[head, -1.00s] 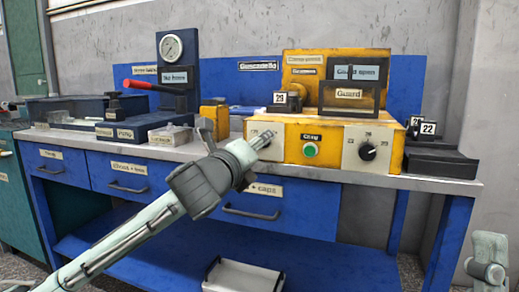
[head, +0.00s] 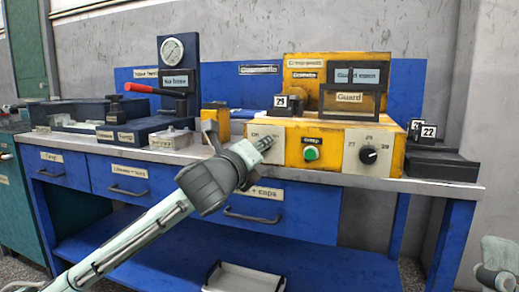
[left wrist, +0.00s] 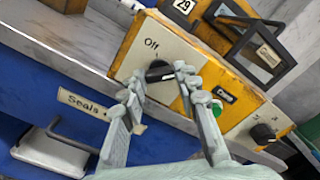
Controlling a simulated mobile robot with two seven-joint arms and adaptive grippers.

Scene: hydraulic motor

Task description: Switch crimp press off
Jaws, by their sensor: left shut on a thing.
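The yellow crimp press (head: 292,147) stands on the bench. Its switch plate (head: 259,128) is at the left end of its front. In the left wrist view, the plate (left wrist: 187,55) carries the word "Off" above a black rotary switch (left wrist: 158,73). My left gripper (head: 266,143) is at this plate. In the left wrist view, my left gripper (left wrist: 158,77) has its fingers on either side of the switch, shut on it. The fingers hide part of the plate, and the switch's exact pointing is hard to tell.
A green button (head: 311,153) and a size dial (head: 368,155) lie right of the switch on the press front. The guard (head: 349,98) stands above. A red-handled test stand (head: 180,78) is on the left bench. Drawers (head: 250,206) sit below the bench edge.

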